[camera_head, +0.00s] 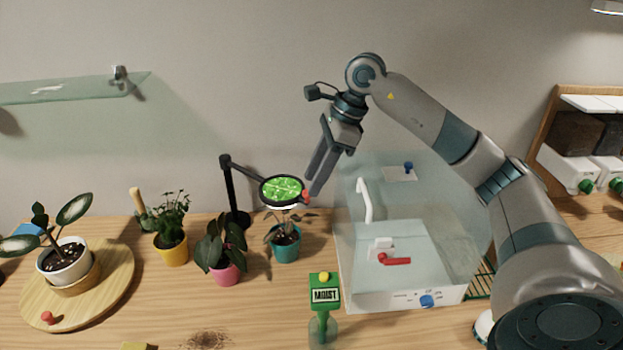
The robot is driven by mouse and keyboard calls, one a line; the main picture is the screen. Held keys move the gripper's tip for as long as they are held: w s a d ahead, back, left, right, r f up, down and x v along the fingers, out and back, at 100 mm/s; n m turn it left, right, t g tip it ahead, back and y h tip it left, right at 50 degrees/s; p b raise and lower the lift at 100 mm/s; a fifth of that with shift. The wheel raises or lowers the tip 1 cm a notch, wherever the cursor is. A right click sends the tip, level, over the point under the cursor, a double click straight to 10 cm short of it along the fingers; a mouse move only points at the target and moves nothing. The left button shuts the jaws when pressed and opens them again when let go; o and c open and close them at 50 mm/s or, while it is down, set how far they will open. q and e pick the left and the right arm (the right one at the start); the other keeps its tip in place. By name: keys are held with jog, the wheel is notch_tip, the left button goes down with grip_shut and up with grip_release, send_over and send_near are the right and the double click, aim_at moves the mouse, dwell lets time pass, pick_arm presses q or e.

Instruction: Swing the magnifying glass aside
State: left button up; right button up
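The magnifying glass (283,190) is a round lens in a dark rim, on an arm from a black stand (233,190) at the back of the table. Green leaves show enlarged through the lens, which hangs above the teal-potted plant (286,242). A red knob (306,196) sits on the rim's right side. My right gripper (312,186) points down just above and right of this knob. Its two fingers look slightly apart, with nothing seen between them. Contact with the knob cannot be made out. My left gripper is not in view.
A clear box with a white base (405,298) stands right of the lens, under my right arm. A green "MOIST" meter (325,295) is in front. Pink (227,273) and yellow (172,249) potted plants stand left, beside a round wooden board (112,285). A glass shelf (70,90) is on the wall.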

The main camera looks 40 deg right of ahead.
jog(key=shift+x, duration=1.2)
grip_shut()
jog(key=shift+a, duration=0.15)
